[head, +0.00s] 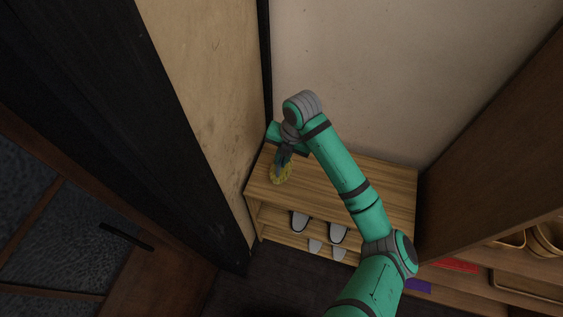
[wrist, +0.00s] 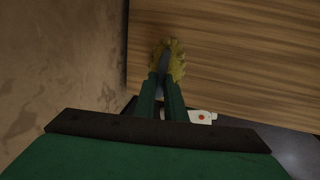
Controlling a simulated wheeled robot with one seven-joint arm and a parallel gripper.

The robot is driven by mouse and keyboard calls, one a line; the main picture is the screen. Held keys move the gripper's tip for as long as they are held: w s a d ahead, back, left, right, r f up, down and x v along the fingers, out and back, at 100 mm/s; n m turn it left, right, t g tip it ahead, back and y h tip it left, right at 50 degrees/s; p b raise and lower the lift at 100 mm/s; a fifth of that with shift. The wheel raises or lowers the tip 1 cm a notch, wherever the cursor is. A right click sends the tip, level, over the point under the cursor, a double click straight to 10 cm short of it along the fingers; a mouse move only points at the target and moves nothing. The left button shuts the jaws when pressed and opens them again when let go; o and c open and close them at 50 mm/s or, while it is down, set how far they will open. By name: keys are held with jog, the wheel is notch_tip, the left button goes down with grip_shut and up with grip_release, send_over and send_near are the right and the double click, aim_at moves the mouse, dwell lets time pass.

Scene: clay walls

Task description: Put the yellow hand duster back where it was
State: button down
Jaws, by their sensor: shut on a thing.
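The yellow hand duster (head: 281,174) is a fluffy yellow thing at the left end of the wooden shoe rack's top. My gripper (head: 284,158) reaches down to it and is shut on it. In the wrist view the duster (wrist: 176,62) shows its yellow fringe around a grey middle, between and beyond the fingertips of my gripper (wrist: 163,80). The wood top lies under it. I cannot tell whether the duster touches the top or hangs just above it.
The wooden shoe rack (head: 375,183) stands in the corner, with pale slippers (head: 338,233) on its lower shelves. Its top is otherwise bare. A clay wall (head: 205,80) rises close on the left. A wooden shelf unit with baskets (head: 548,240) is at the right.

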aim_at(281, 163)
jog(key=shift+w+a+f, duration=0.1)
jog(key=shift+w+f, duration=0.5)
jog(key=shift+f, duration=0.15)
jog(key=shift+w+f, duration=0.1)
jog(key=shift+f, duration=1.45)
jog(key=c, duration=1.8)
grip_release()
jog(key=shift+f, duration=0.15)
jog(key=r, duration=0.4)
jog(key=d+r, duration=0.1)
jog(key=r, duration=0.3)
jog(key=d+r, duration=0.1)
jog(key=r, duration=0.3)
jog(key=shift+s+d, duration=0.1)
jog(key=shift+s, duration=0.25)
